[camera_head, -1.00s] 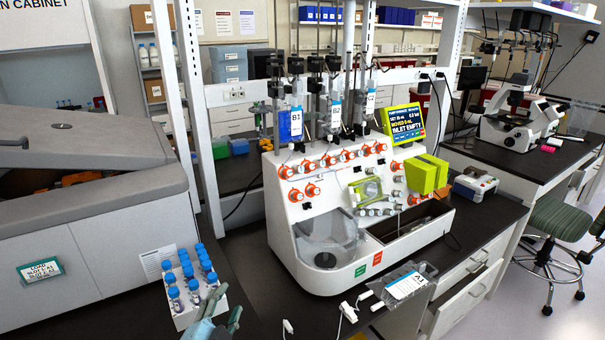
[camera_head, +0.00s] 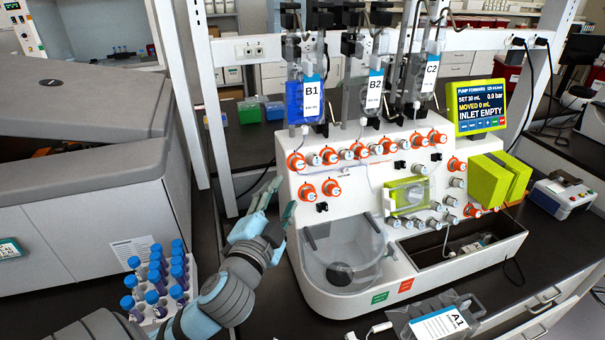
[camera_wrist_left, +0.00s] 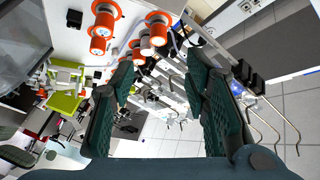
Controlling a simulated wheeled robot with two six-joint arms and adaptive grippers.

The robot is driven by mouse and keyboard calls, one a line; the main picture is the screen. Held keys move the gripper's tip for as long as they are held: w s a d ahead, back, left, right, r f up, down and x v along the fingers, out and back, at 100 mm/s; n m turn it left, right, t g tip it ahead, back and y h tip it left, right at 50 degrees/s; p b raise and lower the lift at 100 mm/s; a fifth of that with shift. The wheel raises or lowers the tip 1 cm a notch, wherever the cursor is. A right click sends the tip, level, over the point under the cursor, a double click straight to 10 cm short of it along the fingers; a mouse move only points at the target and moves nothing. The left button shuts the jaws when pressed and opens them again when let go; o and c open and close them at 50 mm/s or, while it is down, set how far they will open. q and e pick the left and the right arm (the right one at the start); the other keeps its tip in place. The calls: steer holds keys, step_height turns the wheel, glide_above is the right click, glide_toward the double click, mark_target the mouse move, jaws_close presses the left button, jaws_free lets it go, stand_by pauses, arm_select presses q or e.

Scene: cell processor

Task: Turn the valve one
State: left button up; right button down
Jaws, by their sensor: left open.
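The white cell processor (camera_head: 400,250) stands on the dark bench with orange and white valves along its front. The leftmost upper valve (camera_head: 296,161) has an orange ring and white cap. Two more orange valves sit below it, the left one (camera_head: 306,192) and the right one (camera_head: 331,187). No label on them is readable, so I cannot tell which is valve one. My left gripper (camera_head: 279,203) is open and empty, just left of these valves and apart from them. In the left wrist view its spread green fingers (camera_wrist_left: 160,80) show with orange valves (camera_wrist_left: 103,28) beyond.
Bags B1 (camera_head: 305,98), B2 (camera_head: 374,90) and C2 (camera_head: 430,72) hang above the valves. A screen (camera_head: 479,107) reads INLET EMPTY. A rack of blue-capped tubes (camera_head: 160,285) stands left, near my arm. Bag A1 (camera_head: 440,322) lies in front.

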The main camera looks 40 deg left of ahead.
mark_target(299, 168)
arm_select(q)
steer(key=x, duration=0.3)
steer(key=p+x, duration=0.1)
steer(key=x, duration=0.7)
steer(key=shift+w+a+f+p, duration=0.1)
steer(key=shift+w+f+p, duration=0.1)
steer(key=shift+f+p, duration=0.15)
steer(key=shift+w+a, duration=0.1)
steer(key=shift+w, duration=0.25)
steer(key=shift+s+r, duration=0.2)
steer(key=shift+s, duration=0.25)
steer(key=shift+c, duration=1.3)
steer(key=shift+w, duration=0.1)
jaws_close()
arm_select(e)
steer(key=shift+s+f, duration=0.1)
steer(key=shift+s, duration=0.15)
